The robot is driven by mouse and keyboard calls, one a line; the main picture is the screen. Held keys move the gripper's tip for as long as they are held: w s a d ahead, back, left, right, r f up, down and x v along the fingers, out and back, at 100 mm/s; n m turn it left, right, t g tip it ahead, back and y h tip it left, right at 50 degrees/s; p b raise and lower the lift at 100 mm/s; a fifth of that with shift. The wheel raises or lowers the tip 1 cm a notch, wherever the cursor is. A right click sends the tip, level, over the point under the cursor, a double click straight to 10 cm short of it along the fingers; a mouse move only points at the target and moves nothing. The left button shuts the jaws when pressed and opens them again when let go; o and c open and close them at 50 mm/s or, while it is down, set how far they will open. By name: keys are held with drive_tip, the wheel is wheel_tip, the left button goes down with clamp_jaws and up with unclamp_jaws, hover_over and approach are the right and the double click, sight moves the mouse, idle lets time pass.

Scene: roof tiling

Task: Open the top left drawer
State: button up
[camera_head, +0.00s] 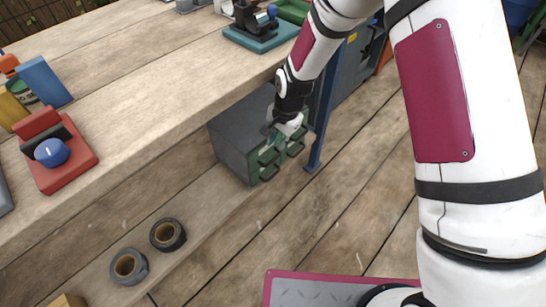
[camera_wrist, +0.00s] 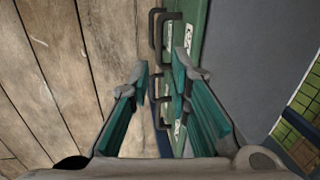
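A small grey cabinet (camera_head: 228,140) with green drawer fronts (camera_head: 254,167) stands on the shelf under the workbench. My gripper (camera_head: 272,142) is right at these fronts and hides part of them. In the wrist view the green fronts (camera_wrist: 198,20) run down the middle and carry white labels and several dark bar handles, one of them at the top (camera_wrist: 158,32). The teal fingers of my gripper (camera_wrist: 162,64) are apart, with a dark handle (camera_wrist: 156,98) showing between them. I cannot tell whether they touch it. The drawers look closed.
The wooden workbench (camera_head: 135,95) overhangs the cabinet. A blue post (camera_head: 322,120) stands just right of it. Two tape rolls lie on the lower shelf (camera_head: 215,205). A red tool with a blue knob (camera_head: 62,160) sits on the bench. The plank floor in front is clear.

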sight(273, 159)
drive_tip(key=f+b, duration=0.1)
drive_tip(key=f, duration=0.2)
drive_tip(key=a+f, duration=0.1)
drive_tip(key=f, duration=0.2)
drive_tip(key=w+f+b, duration=0.1)
drive_tip(key=f, duration=0.2)
drive_tip(key=shift+a+f+b, duration=0.15)
drive_tip(key=shift+f+b, duration=0.2)
clamp_jaws()
